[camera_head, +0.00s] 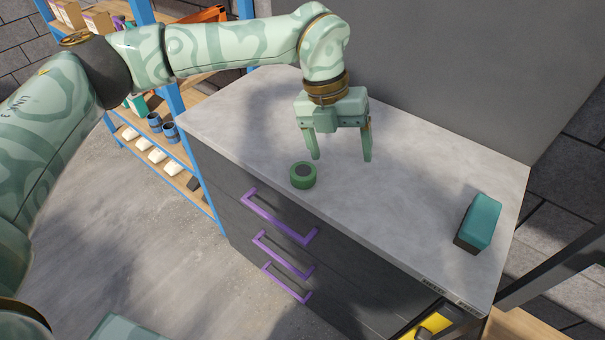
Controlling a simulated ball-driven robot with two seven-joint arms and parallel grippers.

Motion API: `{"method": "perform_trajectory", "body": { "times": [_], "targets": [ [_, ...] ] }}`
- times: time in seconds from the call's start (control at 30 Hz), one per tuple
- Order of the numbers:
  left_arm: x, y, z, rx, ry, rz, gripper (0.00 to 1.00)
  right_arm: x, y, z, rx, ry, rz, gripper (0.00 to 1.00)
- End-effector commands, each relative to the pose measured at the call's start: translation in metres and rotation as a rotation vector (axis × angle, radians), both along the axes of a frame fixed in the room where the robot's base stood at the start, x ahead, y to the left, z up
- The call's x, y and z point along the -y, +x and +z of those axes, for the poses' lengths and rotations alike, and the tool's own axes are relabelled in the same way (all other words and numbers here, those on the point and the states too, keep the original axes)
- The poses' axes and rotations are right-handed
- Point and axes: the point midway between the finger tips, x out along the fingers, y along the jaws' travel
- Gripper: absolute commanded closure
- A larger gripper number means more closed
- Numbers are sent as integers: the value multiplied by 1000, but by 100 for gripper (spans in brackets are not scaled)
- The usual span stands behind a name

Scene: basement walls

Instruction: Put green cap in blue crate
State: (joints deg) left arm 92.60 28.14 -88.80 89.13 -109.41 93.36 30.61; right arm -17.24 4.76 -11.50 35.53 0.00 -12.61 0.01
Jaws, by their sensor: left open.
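A round green cap (303,175) with a dark centre lies on the grey top of the drawer cabinet (400,210), near its front edge. My left gripper (340,157) is open and empty above the cabinet top, a little behind and to the right of the cap in the picture. Its fingers point down and do not touch the cap. No blue crate can be made out in this view. My right gripper is not in view.
A teal and dark block (478,222) lies at the right end of the cabinet top. Purple handles (280,217) stick out from the drawers. A blue-framed shelf (175,150) with cups and white items stands at left. A yellow and black object (432,322) is at the lower right.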

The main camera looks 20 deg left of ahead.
Motion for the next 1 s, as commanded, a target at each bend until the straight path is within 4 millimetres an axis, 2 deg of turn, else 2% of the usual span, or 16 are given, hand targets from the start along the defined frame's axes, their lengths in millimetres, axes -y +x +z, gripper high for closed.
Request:
{"method": "perform_trajectory", "body": {
  "times": [0.03, 0.1, 0.2, 0.27, 0.6, 0.7, 0.93, 1.0],
  "targets": [
    [-26, 13, 13, 18, 98, 71, 22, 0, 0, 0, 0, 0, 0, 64],
    [-54, 23, 26, 28, 200, 156, 22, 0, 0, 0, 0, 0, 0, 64],
    [-74, 28, 32, 31, 270, 223, 22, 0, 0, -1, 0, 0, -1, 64],
    [-78, 29, 26, 31, 284, 234, 22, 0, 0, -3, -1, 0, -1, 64],
    [-77, 28, -54, 26, 281, 231, 22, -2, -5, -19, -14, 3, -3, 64],
    [-76, 29, -67, 29, 280, 230, 22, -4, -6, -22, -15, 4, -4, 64],
    [-76, 29, -82, 31, 279, 231, 22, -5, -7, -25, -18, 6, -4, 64],
    [-76, 30, -93, 29, 279, 229, 22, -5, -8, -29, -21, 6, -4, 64]
  ]
}}
